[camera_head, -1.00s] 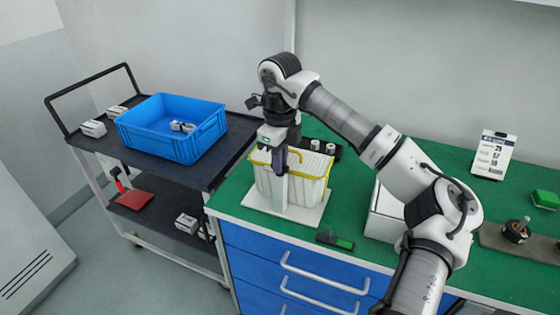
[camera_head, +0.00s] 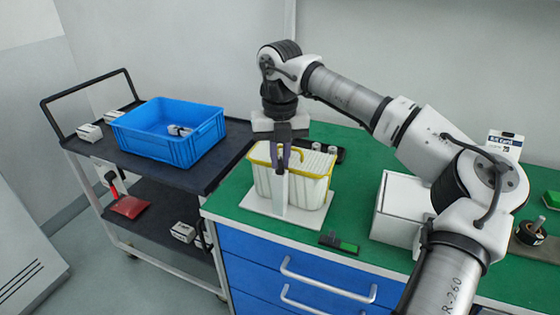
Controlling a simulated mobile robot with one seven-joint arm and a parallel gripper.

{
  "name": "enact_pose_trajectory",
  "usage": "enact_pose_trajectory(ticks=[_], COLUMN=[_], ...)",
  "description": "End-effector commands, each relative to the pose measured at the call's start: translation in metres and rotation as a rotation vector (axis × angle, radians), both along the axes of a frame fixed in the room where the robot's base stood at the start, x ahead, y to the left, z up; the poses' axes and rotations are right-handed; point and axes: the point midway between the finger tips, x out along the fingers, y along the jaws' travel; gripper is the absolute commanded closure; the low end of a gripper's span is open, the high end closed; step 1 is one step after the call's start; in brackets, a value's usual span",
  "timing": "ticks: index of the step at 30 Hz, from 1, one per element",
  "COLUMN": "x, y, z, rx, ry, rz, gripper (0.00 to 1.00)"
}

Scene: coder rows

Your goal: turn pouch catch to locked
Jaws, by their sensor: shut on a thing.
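The white pouch (camera_head: 311,187) with a yellow rim stands on a white base plate (camera_head: 262,205) on the green bench. A white upright post (camera_head: 279,192) rises in front of it. My gripper (camera_head: 281,168) points down at the top of this post, at the pouch's front rim. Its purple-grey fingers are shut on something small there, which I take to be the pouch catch. The fingers hide most of the catch, so I cannot tell which way it is turned.
A black and green tool (camera_head: 338,243) lies in front of the base plate. A white box (camera_head: 400,207) stands to the right, under my arm. A dark cart with a blue crate (camera_head: 168,148) is at the left. White cylinders in a black rack (camera_head: 316,147) stand behind the pouch.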

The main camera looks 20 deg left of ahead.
Motion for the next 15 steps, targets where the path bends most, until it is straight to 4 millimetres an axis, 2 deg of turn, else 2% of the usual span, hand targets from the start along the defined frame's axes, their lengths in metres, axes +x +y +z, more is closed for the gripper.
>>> enact_pose_trajectory(ticks=[15], x=[0.0009], y=[0.0000], z=[0.0002], rx=[0.002], ry=[-0.004], rz=[-0.418], gripper=[1.00])
